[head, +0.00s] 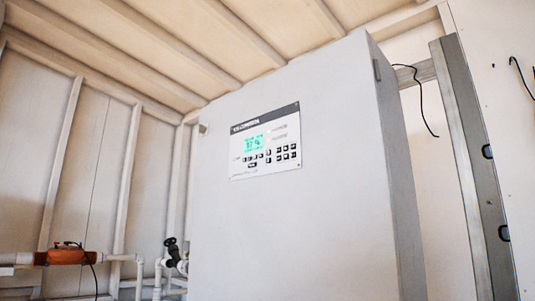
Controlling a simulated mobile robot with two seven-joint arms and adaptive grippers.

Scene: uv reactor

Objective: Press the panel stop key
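The control panel (266,165) is a white plate with a dark title strip, set high on the front of a large grey cabinet (300,230). A lit green display (254,144) shows digits that look like a percentage. Small black keys (286,153) sit below and to the right of the display. Their labels are too small to read, so I cannot tell which one is the stop key. Neither of my grippers is in view.
White pipes (125,257) with an orange fitting (68,257) and a black valve (172,252) run at the lower left. A metal upright (466,170) and a loose black cable (420,103) are right of the cabinet. The space before the panel looks clear.

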